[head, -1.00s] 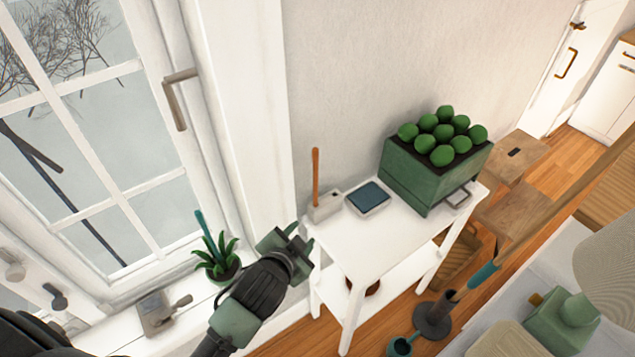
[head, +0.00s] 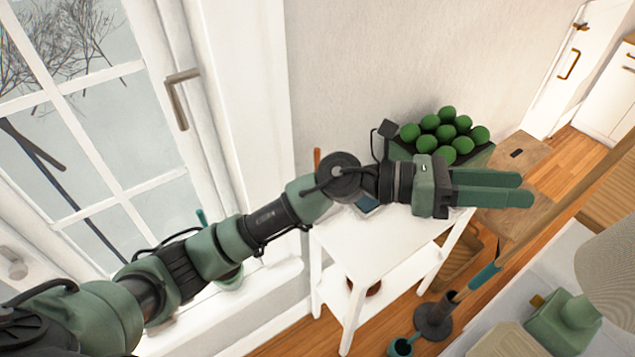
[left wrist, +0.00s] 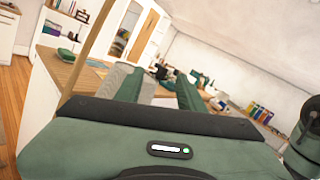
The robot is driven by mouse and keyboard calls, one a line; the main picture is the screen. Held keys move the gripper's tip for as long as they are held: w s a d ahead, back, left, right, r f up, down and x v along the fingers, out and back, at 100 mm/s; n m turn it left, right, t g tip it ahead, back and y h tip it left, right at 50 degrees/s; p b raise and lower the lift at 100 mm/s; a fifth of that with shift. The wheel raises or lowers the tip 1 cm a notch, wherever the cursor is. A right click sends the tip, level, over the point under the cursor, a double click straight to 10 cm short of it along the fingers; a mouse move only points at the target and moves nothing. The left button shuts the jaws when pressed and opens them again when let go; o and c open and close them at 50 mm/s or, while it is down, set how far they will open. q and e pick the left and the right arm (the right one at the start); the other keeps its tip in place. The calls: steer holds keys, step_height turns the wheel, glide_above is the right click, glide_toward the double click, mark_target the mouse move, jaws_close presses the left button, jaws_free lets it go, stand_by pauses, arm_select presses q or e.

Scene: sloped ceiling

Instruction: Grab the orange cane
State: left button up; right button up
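A long orange-tan cane or pole (head: 560,209) with a teal band slants across the right of the head view. Its lower end meets a dark round base (head: 434,318) on the floor. It also shows in the left wrist view (left wrist: 90,45). A short orange stick (head: 317,157) stands at the side table, mostly hidden behind my left arm. My left gripper (head: 528,189) is extended above the side table's right end, pointing right towards the pole. In the left wrist view its two fingers are apart with nothing held between them. My right gripper is not in view.
A white side table (head: 375,245) stands under my left arm, with a green crate of green balls (head: 475,155) at its back. A wooden stool (head: 510,160) is beyond.

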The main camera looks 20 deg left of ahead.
arm_select(q)
step_height(320, 180, down, 5)
steer(key=m+g+y, duration=0.2)
steer(key=m+y, duration=0.1)
steer(key=m, duration=0.1)
steer(key=m+t+y, duration=0.2)
steer(key=m+y, duration=0.4)
steer(key=y, duration=1.3)
glide_toward(316, 162)
steer(key=x, duration=0.5)
steer(key=shift+w+f, duration=0.15)
steer(key=shift+w, duration=0.25)
steer(key=shift+a+f+y, duration=0.2)
steer(key=shift+f+y, duration=0.05)
steer(key=shift+y, duration=0.05)
steer(key=p+x, duration=0.2)
steer(key=x, duration=0.4)
steer(key=shift+d+f, duration=0.1)
steer(key=shift+f, duration=0.1)
steer(key=shift+w+f, duration=0.1)
steer(key=shift+f, duration=0.2)
jaws_close()
